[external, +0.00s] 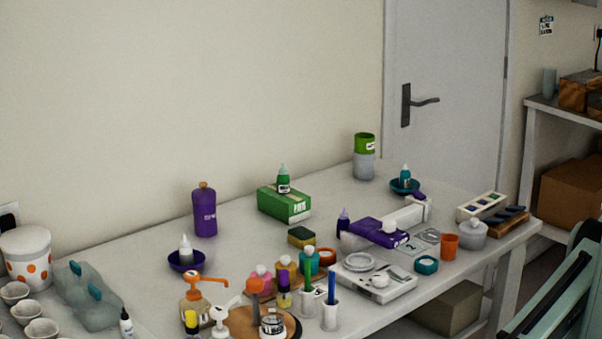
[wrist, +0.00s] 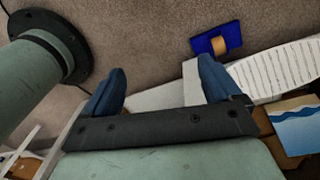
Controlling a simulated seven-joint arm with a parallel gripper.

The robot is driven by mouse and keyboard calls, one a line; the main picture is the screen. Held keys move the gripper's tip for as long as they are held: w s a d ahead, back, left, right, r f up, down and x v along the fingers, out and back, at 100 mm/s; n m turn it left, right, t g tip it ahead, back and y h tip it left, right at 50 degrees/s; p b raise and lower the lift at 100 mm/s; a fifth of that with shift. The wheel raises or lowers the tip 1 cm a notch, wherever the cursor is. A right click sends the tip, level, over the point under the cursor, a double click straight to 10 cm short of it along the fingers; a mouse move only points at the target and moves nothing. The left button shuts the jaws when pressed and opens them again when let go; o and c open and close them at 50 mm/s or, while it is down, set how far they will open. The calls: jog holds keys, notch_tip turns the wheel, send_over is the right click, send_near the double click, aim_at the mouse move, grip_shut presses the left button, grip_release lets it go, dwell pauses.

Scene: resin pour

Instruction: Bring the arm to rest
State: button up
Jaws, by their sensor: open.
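My gripper (wrist: 162,72) shows in the wrist view with its two dark blue fingers spread wide apart. It is open, and nothing is between the fingers except a view of the brown floor and a pale edge beyond. The gripper is away from the table's objects. In the external view only part of my pale green arm shows at the lower right edge, beside the table's right end; the fingers cannot be seen there.
The table (external: 335,180) is crowded with bottles, cups and pump dispensers. A purple bottle (external: 204,212) and a green box (external: 284,205) stand near its back. A shelf (external: 560,112) stands at right. A blue item (wrist: 216,40) lies beyond my fingers.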

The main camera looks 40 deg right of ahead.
jog(key=w+d+f+g+h, duration=0.1)
jog(key=w+d+f+h, duration=0.15)
jog(key=w+d, duration=0.65)
jog(key=w+d+f+g+h, duration=0.1)
jog(key=w+d+f, duration=0.3)
jog(key=d, duration=0.9)
jog(key=w+d+f+g+h, duration=0.1)
jog(key=w+d+f+h, duration=0.15)
jog(key=w+d, duration=0.65)
jog(key=s+d+n+g+y, duration=0.2)
jog(key=s+d+y, duration=0.1)
jog(key=d, duration=1.7)
jog(key=s+d+n+g+y, duration=0.1)
jog(key=s+d+y, duration=0.3)
jog(key=d, duration=1.7)
jog(key=shift+f+n+g, duration=0.25)
jog(key=shift+n+g, duration=0.15)
jog(key=shift+g, duration=0.2)
